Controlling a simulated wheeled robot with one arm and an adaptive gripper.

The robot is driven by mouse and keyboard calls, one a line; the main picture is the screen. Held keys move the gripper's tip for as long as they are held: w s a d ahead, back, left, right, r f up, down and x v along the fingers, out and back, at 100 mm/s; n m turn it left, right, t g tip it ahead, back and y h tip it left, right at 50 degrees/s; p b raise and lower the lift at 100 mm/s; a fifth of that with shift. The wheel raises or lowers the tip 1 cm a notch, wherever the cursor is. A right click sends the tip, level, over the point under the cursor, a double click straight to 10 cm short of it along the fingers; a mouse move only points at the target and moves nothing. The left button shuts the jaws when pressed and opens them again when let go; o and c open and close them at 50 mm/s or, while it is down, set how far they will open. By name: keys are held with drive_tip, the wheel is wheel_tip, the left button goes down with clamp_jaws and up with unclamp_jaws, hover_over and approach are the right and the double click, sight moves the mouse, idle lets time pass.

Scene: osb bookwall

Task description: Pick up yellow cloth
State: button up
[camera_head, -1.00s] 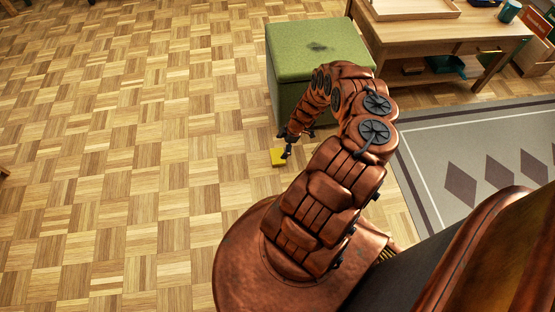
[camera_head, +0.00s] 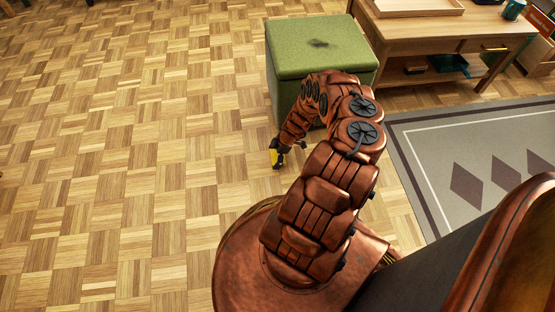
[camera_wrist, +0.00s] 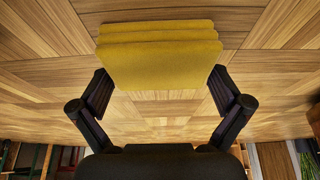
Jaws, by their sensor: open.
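The yellow cloth (camera_wrist: 160,55) is a folded stack of several layers lying on the wooden parquet floor. In the wrist view it fills the upper middle. My gripper (camera_wrist: 160,92) is open, with its two dark fingers apart at the left and right of the cloth's near edge. I cannot tell whether the fingers touch the cloth.
A green cube ottoman (camera_head: 318,50) stands just behind and right of my arm. A wooden table (camera_head: 436,32) with a tray (camera_head: 415,7) is at the back right. A grey patterned rug (camera_head: 475,150) lies to the right. The floor (camera_head: 120,150) at left is clear.

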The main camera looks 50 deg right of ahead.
sight(271, 157)
drive_tip(key=c, duration=0.9)
drive_tip(key=shift+r+p, duration=0.5)
drive_tip(key=shift+r, duration=0.15)
wheel_tip(271, 157, up, 3)
drive_tip(key=shift+f+p, duration=0.15)
drive_tip(key=shift+p, duration=0.85)
drive_tip(key=s+p, duration=0.2)
drive_tip(key=s, duration=0.2)
drive_tip(key=s+a+p, duration=0.1)
drive_tip(key=s+p, duration=0.1)
drive_tip(key=s, duration=0.3)
drive_tip(key=s+r+p, duration=0.1)
drive_tip(key=s+p, duration=0.1)
drive_tip(key=s, duration=0.3)
drive_tip(key=shift+s+a, duration=0.1)
drive_tip(key=shift+a, duration=0.15)
drive_tip(key=shift+s+a+p, duration=0.1)
drive_tip(key=shift+s+p, duration=0.3)
drive_tip(key=shift+s, duration=0.45)
